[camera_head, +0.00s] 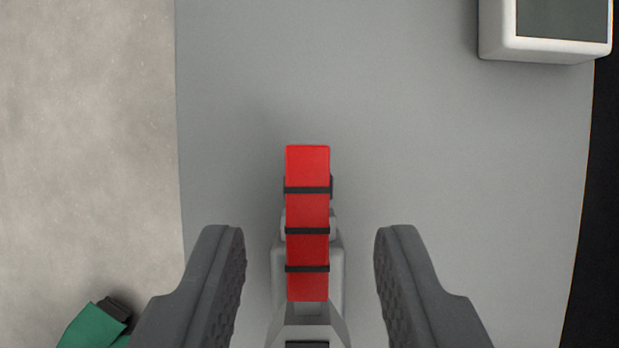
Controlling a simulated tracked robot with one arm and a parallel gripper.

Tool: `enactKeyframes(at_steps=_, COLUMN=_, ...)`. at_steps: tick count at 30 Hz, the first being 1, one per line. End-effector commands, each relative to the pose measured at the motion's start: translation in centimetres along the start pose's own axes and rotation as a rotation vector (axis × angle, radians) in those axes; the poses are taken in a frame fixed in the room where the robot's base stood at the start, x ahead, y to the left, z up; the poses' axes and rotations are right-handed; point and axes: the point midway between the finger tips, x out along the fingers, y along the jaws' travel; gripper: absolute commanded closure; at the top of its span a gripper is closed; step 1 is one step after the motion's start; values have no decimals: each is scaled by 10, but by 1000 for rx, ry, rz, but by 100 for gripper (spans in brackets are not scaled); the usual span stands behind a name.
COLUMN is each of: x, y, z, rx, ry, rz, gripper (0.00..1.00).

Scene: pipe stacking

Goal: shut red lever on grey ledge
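The red lever (308,215) is a narrow upright bar in the picture with several black bands across it. It sits on a light grey valve body (337,262), partly hidden beneath it, on the grey ledge (400,110). My gripper (308,232) is open. Its two dark fingers stand left and right of the lever's lower part, with a clear gap on each side, touching nothing. How high the fingers are above the lever is hard to tell.
A white box with a dark screen (545,50) is at the top right of the ledge. A green object with a black end (95,325) lies at the bottom left over pale concrete floor (85,150). The ledge's upper middle is clear. A dark area borders its right edge.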

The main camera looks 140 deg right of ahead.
Motion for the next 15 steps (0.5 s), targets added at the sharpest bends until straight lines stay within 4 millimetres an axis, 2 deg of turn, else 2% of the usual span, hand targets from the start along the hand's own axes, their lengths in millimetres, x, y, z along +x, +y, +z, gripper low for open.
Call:
enactKeyframes(at_steps=7, x=16, y=1, z=-1, rx=-1, ry=3, rz=3, gripper=65)
enactKeyframes(at_steps=15, x=19, y=1, z=-1, rx=0, ry=1, rz=2, gripper=65)
